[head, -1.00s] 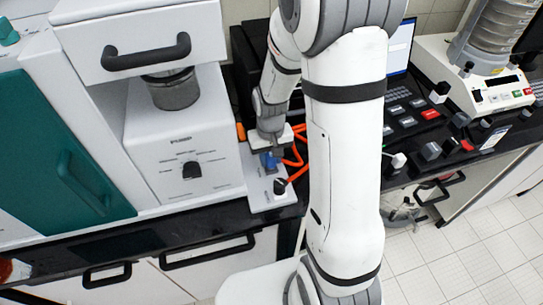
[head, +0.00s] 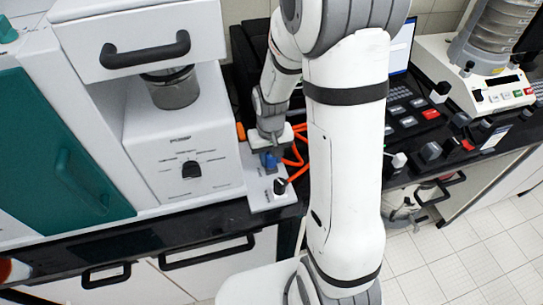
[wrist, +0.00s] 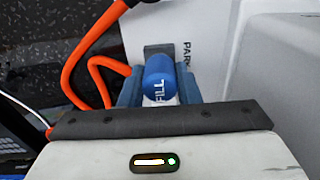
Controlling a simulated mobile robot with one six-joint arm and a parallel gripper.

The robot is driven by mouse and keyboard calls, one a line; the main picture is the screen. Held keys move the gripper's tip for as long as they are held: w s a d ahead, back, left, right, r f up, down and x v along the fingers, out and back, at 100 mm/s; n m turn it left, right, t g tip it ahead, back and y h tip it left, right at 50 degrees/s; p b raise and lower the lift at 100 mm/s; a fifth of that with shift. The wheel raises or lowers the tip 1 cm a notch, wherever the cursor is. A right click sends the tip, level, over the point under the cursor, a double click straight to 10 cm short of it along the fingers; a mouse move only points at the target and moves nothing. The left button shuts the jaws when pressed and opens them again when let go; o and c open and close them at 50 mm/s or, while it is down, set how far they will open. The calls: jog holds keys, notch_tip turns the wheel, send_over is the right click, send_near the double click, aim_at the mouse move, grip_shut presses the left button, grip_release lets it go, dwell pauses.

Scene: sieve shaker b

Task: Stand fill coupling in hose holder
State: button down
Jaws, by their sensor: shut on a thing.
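The blue fill coupling (wrist: 158,76), marked FILL, sits between the blue-grey fingers of my gripper (wrist: 160,88) in the wrist view. My gripper is shut on it. In the head view the coupling (head: 269,160) shows as a small blue patch below my gripper, over a white panel (head: 262,196). A dark grey block (wrist: 158,50), which looks like part of the hose holder, stands just behind the coupling, beside the lettering PARK. The coupling's lower end is hidden, so I cannot tell whether it is seated in the holder.
An orange hose (wrist: 83,55) loops to the left of the coupling in the wrist view. A black knob (head: 280,186) stands on the white panel. A white machine with a dial (head: 191,169) is close on the left. Keys and the sieve shaker (head: 480,75) are right.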

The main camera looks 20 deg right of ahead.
aim_at(271, 155)
jog(key=shift+f+b, duration=0.45)
jog(key=shift+f, duration=0.05)
jog(key=c, duration=1)
grip_release()
notch_tip(271, 155, up, 7)
jog(key=shift+f+b, duration=0.1)
jog(key=shift+b, duration=0.3)
jog(key=shift+r, duration=0.55)
jog(key=shift+s+r, duration=0.1)
jog(key=shift+r, duration=0.1)
jog(key=s+r+t, duration=0.3)
jog(key=s+r, duration=0.8)
jog(key=s, duration=0.3)
jog(key=shift+s, duration=0.15)
